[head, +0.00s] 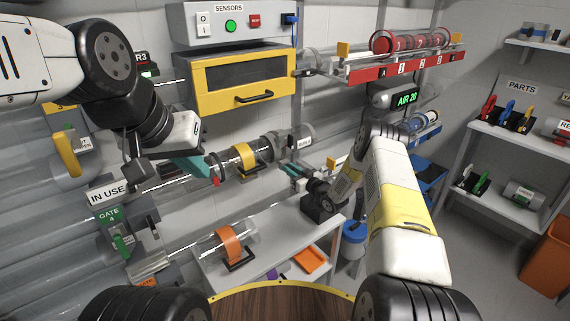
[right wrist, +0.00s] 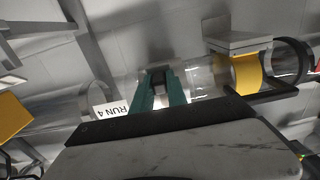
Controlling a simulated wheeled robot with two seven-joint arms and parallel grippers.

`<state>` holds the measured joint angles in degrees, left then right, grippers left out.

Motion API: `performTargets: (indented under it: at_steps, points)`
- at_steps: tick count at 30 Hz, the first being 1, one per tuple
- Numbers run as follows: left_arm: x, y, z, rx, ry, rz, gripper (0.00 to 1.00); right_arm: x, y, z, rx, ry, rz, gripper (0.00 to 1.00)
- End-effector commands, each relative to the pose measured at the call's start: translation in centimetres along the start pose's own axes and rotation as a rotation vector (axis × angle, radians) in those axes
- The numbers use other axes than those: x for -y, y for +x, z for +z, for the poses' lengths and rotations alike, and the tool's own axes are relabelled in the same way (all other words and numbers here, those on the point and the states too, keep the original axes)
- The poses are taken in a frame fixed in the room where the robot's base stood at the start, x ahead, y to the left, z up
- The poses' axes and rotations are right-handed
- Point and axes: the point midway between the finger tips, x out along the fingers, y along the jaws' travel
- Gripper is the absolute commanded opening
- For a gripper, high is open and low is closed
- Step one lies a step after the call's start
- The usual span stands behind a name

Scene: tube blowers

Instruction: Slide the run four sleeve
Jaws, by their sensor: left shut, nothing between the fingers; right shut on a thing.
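The run four sleeve (head: 303,133) is a wide, clear grey cylinder on the middle tube line, right of a yellow band (head: 243,156). Its white RUN 4 label (right wrist: 111,109) shows in the right wrist view, left of my fingers. My right gripper (head: 291,172) is below the sleeve, its teal fingers shut on a small grey part there. In the right wrist view my right gripper (right wrist: 158,84) covers most of that part, so how it joins the sleeve is hidden. My left gripper (head: 202,170) is shut and empty, beside the tube line's left part.
A yellow cabinet (head: 240,80) and the sensors box (head: 230,27) are above the tube line. A red numbered rack (head: 405,66) is at upper right. A white bench (head: 285,235) with an orange-banded clear tube (head: 231,245) lies below. Shelves of parts (head: 515,140) stand at right.

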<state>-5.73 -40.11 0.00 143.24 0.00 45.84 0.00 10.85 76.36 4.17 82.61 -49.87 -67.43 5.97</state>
Motion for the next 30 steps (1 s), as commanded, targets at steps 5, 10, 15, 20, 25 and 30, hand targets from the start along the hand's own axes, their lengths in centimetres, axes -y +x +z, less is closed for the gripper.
performTargets:
  at_steps: [5,10,15,20,25,30]
  points:
    - [0.0,0.0,0.0,0.0,0.0,0.0,0.0,-0.7,-0.1,-0.1,0.001,-0.003,0.013,0.2]
    - [0.0,0.0,0.0,0.0,0.0,0.0,0.0,-0.6,-0.1,-0.1,0.001,-0.003,0.011,0.4]
    - [0.0,0.0,0.0,0.0,0.0,0.0,0.0,-0.4,-0.1,-0.1,0.0,-0.002,0.009,0.4]
    - [0.0,0.0,0.0,0.0,0.0,0.0,0.0,-0.5,-0.8,0.0,0.002,-0.002,0.009,0.4]
    - [0.0,0.0,0.0,0.0,0.0,0.0,0.0,-0.5,-3.5,-0.1,0.002,0.0,0.01,0.4]
    - [0.0,0.0,0.0,0.0,0.0,0.0,0.0,-0.5,-6.3,-0.1,0.002,-0.001,0.011,0.4]
